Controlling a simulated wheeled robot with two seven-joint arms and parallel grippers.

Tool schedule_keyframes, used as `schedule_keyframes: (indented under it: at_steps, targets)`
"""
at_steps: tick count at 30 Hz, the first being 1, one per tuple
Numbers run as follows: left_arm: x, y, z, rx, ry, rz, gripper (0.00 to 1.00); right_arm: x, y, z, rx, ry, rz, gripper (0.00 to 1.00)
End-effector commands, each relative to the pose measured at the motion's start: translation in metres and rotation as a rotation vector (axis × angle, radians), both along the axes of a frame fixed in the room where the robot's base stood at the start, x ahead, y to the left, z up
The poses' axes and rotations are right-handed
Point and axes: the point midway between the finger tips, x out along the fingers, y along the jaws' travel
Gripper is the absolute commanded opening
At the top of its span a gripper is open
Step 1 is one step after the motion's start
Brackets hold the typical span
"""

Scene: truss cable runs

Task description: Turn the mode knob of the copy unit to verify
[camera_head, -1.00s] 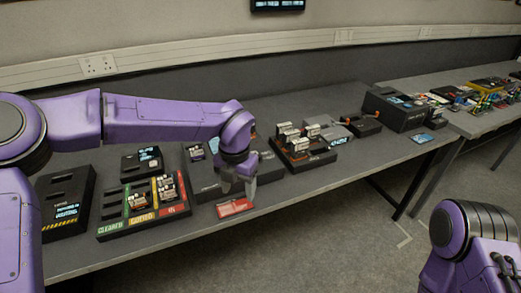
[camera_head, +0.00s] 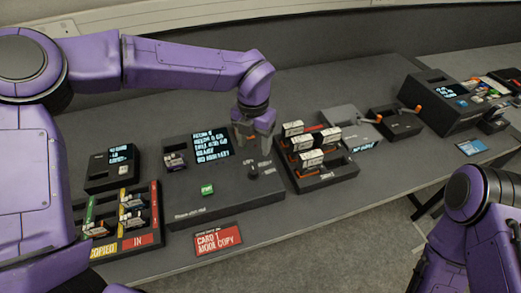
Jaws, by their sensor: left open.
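The copy unit (camera_head: 225,195) is a dark box with a lit screen (camera_head: 211,147), a green button (camera_head: 207,188) and a small card in a slot at its left. The mode knob (camera_head: 253,172) is a small dark knob at the unit's right side, with small white labels beside it that are too small to read surely. My left gripper (camera_head: 252,143) is open and empty, pointing down just behind and above the knob, apart from it. My right arm shows at the lower right; its gripper is out of view.
A rack of cards (camera_head: 313,178) stands close at the right. A coloured sorting tray (camera_head: 145,238) and a small screen box (camera_head: 111,167) stand at the left.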

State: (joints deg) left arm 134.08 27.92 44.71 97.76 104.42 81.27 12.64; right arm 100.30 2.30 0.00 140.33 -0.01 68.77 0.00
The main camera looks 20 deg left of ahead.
Motion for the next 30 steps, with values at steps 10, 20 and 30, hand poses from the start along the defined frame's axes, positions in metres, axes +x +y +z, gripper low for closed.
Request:
schedule_keyframes:
  at_steps: [10, 20, 30]
  targets:
    - [-0.001, -0.002, -0.065, 0.001, 0.006, -0.005, 0.63, -0.001, 0.0, 0.015, 0.0, 0.002, 0.0, 0.43]
    - [0.0, 0.0, -0.105, 0.001, 0.004, 0.0, 0.63, 0.0, 0.0, 0.02, 0.001, 0.001, 0.0, 0.43]
    - [0.0, 0.0, -0.105, 0.001, 0.003, 0.0, 0.17, 0.0, 0.0, 0.02, 0.0, 0.002, 0.0, 0.43]
